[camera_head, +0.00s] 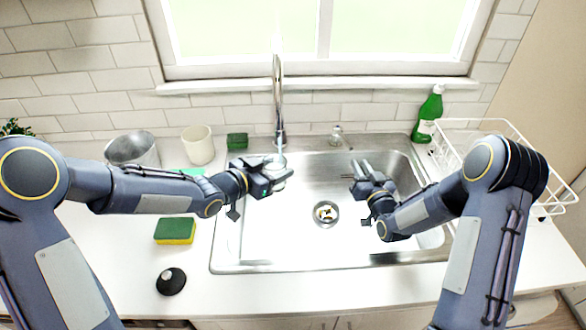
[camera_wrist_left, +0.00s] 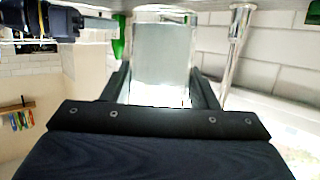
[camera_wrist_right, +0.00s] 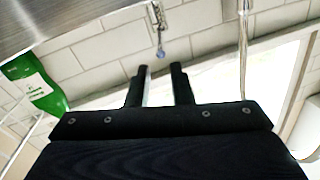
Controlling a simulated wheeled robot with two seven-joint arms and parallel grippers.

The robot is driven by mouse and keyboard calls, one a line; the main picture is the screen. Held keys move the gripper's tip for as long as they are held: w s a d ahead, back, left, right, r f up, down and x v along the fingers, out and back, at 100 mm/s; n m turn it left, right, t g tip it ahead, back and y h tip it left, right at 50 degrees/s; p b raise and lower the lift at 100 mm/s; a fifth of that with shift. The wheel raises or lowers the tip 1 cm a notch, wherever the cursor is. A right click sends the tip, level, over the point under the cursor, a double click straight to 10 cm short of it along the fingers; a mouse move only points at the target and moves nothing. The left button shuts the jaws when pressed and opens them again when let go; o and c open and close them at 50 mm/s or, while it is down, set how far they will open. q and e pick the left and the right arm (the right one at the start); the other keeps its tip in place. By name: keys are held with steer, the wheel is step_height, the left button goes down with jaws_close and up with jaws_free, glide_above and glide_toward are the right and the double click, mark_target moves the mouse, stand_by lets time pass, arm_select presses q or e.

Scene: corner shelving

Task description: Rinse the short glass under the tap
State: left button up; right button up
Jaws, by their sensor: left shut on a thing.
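The short glass (camera_head: 277,163) is clear and sits between the fingers of my left gripper (camera_head: 284,178), above the left side of the sink, close to the tap. In the left wrist view the glass (camera_wrist_left: 161,55) fills the gap between both fingers. The chrome tap (camera_head: 278,95) rises behind the sink; it also shows beside the glass in the left wrist view (camera_wrist_left: 236,55). I cannot make out running water. A small tap handle (camera_head: 336,135) stands right of the tap. My right gripper (camera_head: 361,169) is open and empty over the sink's right half, with a gap between its fingers.
The steel sink (camera_head: 300,262) has a drain (camera_head: 326,213) with small bits in it. A green bottle (camera_head: 428,115) and white rack (camera_head: 500,130) stand at right. A metal pot (camera_head: 133,148), cream cup (camera_head: 198,145), sponge (camera_head: 175,231) and black stopper (camera_head: 171,281) are at left.

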mark_target(343, 138)
steer(key=shift+d, duration=0.1)
jaws_close()
steer(key=d+r+m+g+y, duration=0.2)
steer(key=d+m+y, duration=0.2)
steer(key=d+m, duration=0.55)
steer(key=w+a+f, duration=0.1)
steer(key=w+a, duration=0.7)
steer(key=w, duration=0.1)
steer(key=shift+a+f+m, duration=0.15)
steer(key=shift+a+m, duration=0.05)
steer(key=shift+m, duration=0.25)
